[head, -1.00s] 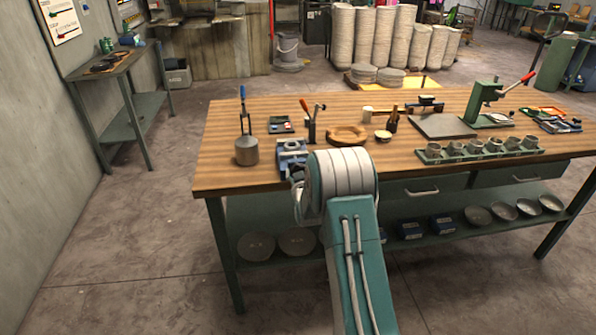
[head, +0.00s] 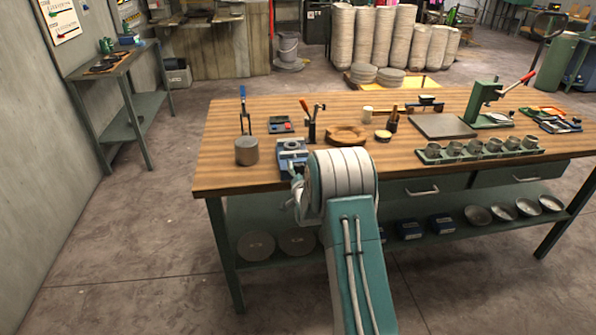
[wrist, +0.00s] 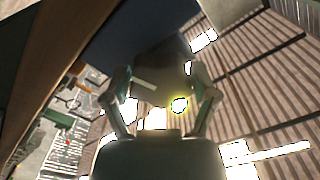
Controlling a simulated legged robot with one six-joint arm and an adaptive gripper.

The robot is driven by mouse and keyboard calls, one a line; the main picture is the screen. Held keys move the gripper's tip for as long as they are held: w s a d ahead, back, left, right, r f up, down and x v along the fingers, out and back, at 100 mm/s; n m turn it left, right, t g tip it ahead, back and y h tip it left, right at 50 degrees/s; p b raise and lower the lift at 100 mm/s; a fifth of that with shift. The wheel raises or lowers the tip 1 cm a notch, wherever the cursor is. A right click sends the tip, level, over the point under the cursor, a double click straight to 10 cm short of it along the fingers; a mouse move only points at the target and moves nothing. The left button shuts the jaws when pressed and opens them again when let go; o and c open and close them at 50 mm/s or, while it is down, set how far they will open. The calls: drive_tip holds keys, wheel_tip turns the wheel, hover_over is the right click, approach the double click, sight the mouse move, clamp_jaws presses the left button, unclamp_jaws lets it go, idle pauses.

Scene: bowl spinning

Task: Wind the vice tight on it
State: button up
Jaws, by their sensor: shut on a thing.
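The small blue vice (head: 291,160) stands at the front left edge of the wooden bench, with a dark round part on its top. My arm's thick wrist covers its front right side in the head view. A dark blue block, seemingly the vice body (wrist: 140,28), fills the space just beyond the fingers. Glare and shadow hide the exact contact.
A grey cylinder (head: 246,151) stands left of the vice. Upright hand tools (head: 312,125) and a wooden ring (head: 346,135) are behind it. A green rack of cups (head: 480,152) lies to the right.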

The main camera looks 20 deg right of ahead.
drive_tip(key=m, duration=0.2)
drive_tip(key=f+m, duration=0.1)
drive_tip(key=m, duration=0.2)
drive_tip(key=shift+s+m, duration=0.1)
drive_tip(key=shift+m, duration=0.2)
drive_tip(key=m, duration=0.4)
drive_tip(key=shift+m, duration=0.7)
drive_tip(key=o, duration=1)
drive_tip(key=shift+r, duration=0.15)
drive_tip(key=shift+r, duration=0.15)
drive_tip(key=v, duration=1.1)
drive_tip(key=shift+s, duration=0.35)
